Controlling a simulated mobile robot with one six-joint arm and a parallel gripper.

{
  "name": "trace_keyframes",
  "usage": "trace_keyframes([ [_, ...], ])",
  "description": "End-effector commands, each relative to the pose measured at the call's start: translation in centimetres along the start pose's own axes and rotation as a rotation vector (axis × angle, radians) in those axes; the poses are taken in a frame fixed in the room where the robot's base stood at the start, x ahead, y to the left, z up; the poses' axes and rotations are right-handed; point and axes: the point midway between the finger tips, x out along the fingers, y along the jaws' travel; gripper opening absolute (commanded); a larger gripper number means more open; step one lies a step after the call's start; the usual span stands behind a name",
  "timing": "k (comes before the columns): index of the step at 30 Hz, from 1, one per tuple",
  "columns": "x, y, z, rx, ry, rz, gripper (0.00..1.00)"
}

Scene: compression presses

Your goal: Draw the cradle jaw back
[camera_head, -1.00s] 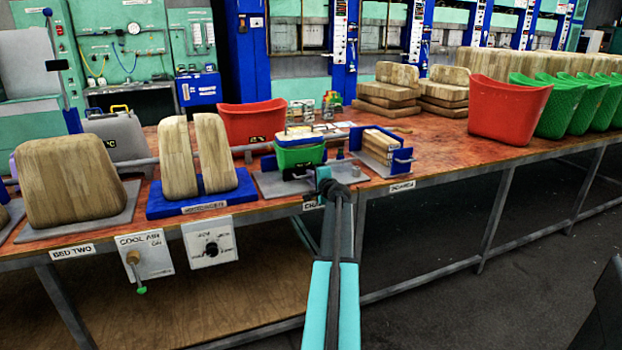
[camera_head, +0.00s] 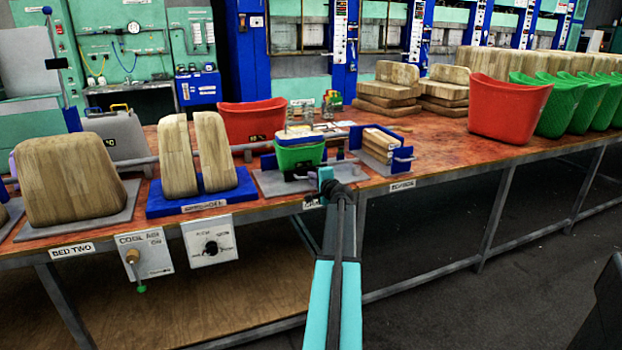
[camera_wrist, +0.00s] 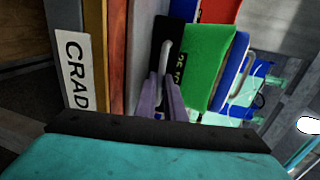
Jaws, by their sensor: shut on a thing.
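A green tub (camera_head: 299,156) with a pale wooden block in its top sits in the fixture on the bench, behind the front edge. In the wrist view the green tub (camera_wrist: 207,62) is right of a black plate (camera_wrist: 176,32), the cradle jaw as far as I can tell, with a grey bar handle (camera_wrist: 165,58). My gripper (camera_wrist: 160,95) has its purple-grey fingers shut on this handle.
A blue rack of wooden pieces (camera_head: 380,148) stands close to the right of the fixture. A blue stand with two wooden forms (camera_head: 195,155) is to the left. A label (camera_wrist: 76,70) reading "CRAD" is on the bench edge. The floor in front is clear.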

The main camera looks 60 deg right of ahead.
Motion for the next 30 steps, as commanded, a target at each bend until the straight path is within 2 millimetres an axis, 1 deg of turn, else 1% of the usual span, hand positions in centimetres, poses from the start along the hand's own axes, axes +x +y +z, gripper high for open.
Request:
trace_keyframes([
  [1,-0.9,0.3,0.0,0.0,0.001,0.0,0.0],
  [3,-1.6,0.5,0.0,0.0,0.001,0.0,0.0],
  [18,-6.9,1.6,0.0,0.0,0.003,0.001,0.0],
  [22,-7.5,1.6,0.0,0.0,0.002,0.001,0.0],
  [30,-7.7,1.8,-0.1,-0.001,0.0,0.004,0.0],
])
